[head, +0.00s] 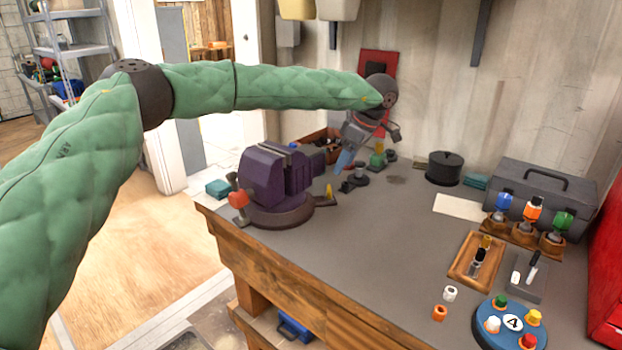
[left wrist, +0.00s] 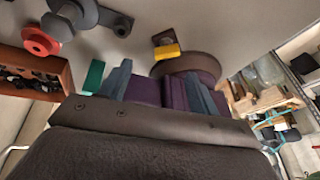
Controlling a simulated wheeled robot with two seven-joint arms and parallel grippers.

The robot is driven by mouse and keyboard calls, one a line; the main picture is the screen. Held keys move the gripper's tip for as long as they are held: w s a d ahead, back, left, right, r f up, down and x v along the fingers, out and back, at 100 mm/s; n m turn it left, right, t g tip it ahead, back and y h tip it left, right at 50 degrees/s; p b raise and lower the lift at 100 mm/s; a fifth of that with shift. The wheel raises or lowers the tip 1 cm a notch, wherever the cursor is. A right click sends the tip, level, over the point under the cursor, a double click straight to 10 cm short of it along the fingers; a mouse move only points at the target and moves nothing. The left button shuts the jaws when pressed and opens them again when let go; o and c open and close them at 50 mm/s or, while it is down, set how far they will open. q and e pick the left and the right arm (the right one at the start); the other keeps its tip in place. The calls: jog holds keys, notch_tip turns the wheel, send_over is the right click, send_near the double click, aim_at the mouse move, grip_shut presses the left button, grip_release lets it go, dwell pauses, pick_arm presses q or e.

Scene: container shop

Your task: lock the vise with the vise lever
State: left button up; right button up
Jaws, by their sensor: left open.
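The purple vise (head: 262,178) stands on a round dark base at the left front corner of the workbench. A small yellow-tipped lever (head: 329,191) stands on a dark plate beside the base, on its right. A red handle (head: 239,198) shows at the vise's front left. My left gripper (head: 346,160) hangs behind and right of the vise, pointing down-left, apart from the yellow-tipped lever. In the left wrist view its two blue fingers are spread with nothing held between them. There the yellow lever end (left wrist: 167,51) lies beyond the fingertips, with the purple vise (left wrist: 178,90) behind them.
Small knobs and fittings (head: 378,158) and a brown bin (head: 318,138) sit near the gripper. A black pot (head: 444,168), a grey toolbox (head: 543,190) and a wooden tray (head: 463,268) stand to the right. The bench's middle is clear.

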aim_at(330, 188)
pick_arm(q)
jog(key=a+f+n, duration=0.1)
jog(key=f, duration=0.1)
jog(key=a+f+n+p, duration=0.1)
jog(key=f+n, duration=0.1)
jog(key=a+f+n, duration=0.1)
jog(key=f+n, duration=0.1)
jog(key=shift+s+a+f+p, duration=0.1)
jog(key=shift+s+p, duration=0.2)
jog(key=shift+s, duration=0.05)
jog(key=shift+a+f, duration=0.15)
jog(key=shift+f, duration=0.3)
pick_arm(e)
jog(key=shift+s+d+r+g+h, duration=0.2)
jog(key=shift+s+d+r, duration=0.1)
jog(key=shift+d+r, duration=0.3)
jog(key=shift+s+d+r+g+h, duration=0.1)
jog(key=shift+s+d+r+g, duration=0.15)
jog(key=shift+d+r, duration=0.3)
